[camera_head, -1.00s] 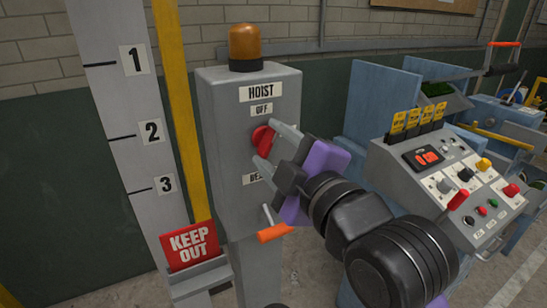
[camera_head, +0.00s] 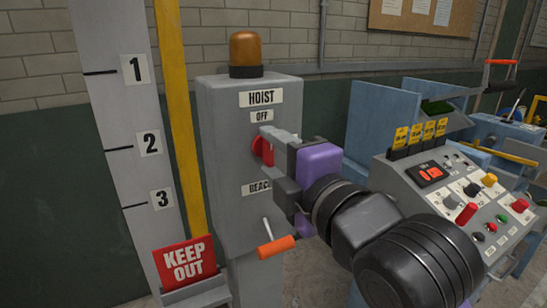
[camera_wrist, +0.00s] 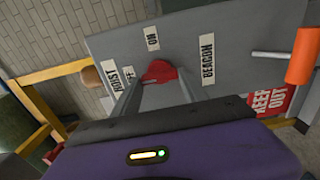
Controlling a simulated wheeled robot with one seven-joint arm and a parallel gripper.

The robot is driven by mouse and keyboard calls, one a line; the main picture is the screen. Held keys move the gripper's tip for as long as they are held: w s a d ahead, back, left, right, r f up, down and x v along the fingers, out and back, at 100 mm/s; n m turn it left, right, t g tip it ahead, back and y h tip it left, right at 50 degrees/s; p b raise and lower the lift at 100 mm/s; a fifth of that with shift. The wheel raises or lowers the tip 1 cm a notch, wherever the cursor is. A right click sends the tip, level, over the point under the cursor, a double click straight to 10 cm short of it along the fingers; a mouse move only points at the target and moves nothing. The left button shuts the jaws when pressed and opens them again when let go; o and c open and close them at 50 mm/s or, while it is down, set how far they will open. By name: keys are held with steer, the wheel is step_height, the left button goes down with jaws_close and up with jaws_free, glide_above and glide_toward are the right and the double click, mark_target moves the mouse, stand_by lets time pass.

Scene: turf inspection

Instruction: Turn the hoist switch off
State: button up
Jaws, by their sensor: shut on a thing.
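The grey hoist box (camera_head: 220,150) carries HOIST, OFF and BEACON labels on its front in the head view. An ON label (camera_wrist: 152,38) also shows in the wrist view. The red switch knob (camera_head: 262,151) sits just below the OFF label (camera_head: 261,116). It also shows in the wrist view (camera_wrist: 160,71), between my two finger bars. My gripper (camera_wrist: 157,86) is shut on the knob, with its fingers on either side. In the head view my gripper hides part of the knob and the BEACON label.
An orange-handled lever (camera_head: 276,246) sticks out from the box below my gripper. An amber beacon (camera_head: 246,52) stands on top. A red KEEP OUT sign (camera_head: 187,262) is at the lower left. A control console (camera_head: 440,190) stands to the right.

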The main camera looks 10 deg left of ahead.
steer(key=o, duration=1.4)
steer(key=shift+a, duration=0.1)
steer(key=shift+s, duration=0.1)
steer(key=b+v, duration=0.1)
steer(key=v, duration=0.6)
steer(key=shift+s+d, duration=0.25)
steer(key=shift+d, duration=0.05)
